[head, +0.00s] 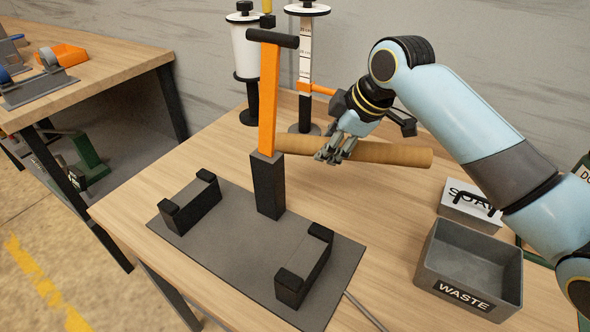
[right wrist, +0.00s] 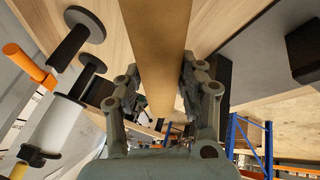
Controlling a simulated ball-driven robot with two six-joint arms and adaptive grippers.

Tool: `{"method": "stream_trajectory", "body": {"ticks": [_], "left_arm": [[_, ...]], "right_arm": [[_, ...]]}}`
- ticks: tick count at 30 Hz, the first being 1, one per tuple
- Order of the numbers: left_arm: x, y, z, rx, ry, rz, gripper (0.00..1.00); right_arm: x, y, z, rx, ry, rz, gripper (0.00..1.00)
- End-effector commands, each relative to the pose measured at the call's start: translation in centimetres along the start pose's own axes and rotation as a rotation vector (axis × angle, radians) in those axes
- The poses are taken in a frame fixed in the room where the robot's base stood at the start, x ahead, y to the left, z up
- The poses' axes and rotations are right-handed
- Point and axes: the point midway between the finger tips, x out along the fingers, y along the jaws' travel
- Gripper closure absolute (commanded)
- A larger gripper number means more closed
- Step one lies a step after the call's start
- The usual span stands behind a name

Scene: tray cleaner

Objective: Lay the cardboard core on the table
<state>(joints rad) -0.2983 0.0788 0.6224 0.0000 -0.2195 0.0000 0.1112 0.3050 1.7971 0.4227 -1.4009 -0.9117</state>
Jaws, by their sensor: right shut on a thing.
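The cardboard core (head: 395,154) is a long brown tube. It lies level across the back of the wooden table in the head view. My right gripper (head: 330,155) is shut on the core left of its middle. In the right wrist view the core (right wrist: 158,40) runs between the two fingers of my right gripper (right wrist: 160,95). The core's left end is hidden or cut off behind the orange post in the head view. I cannot tell whether the core touches the table (head: 395,195) or hangs just above it. My left gripper is not in view.
An orange post with a black crossbar (head: 268,100) rises from a grey base plate (head: 235,240) with two black cradles. Two spindle stands (head: 247,60) stand behind it. A grey WASTE bin (head: 470,265) and a SOAP box (head: 470,205) sit at the right.

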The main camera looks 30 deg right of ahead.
Motion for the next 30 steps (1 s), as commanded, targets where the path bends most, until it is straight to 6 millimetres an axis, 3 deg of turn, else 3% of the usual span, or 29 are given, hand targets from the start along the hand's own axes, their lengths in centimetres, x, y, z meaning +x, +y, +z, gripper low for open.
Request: {"method": "stream_trajectory", "body": {"ticks": [6, 12, 21, 30], "left_arm": [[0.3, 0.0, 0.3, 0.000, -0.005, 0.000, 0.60], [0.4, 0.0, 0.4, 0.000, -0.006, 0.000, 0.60], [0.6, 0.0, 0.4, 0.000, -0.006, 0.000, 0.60], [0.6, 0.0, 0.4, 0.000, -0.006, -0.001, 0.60]], "right_arm": [[5.1, -0.3, -3.8, 0.001, 0.003, -0.004, 0.94], [7.2, -0.3, -5.2, 0.000, -0.001, -0.001, 0.94], [10.6, -1.5, -3.9, 0.000, -0.003, -0.002, 0.94], [10.9, -1.6, -3.8, -0.001, -0.002, 0.000, 0.94]]}}
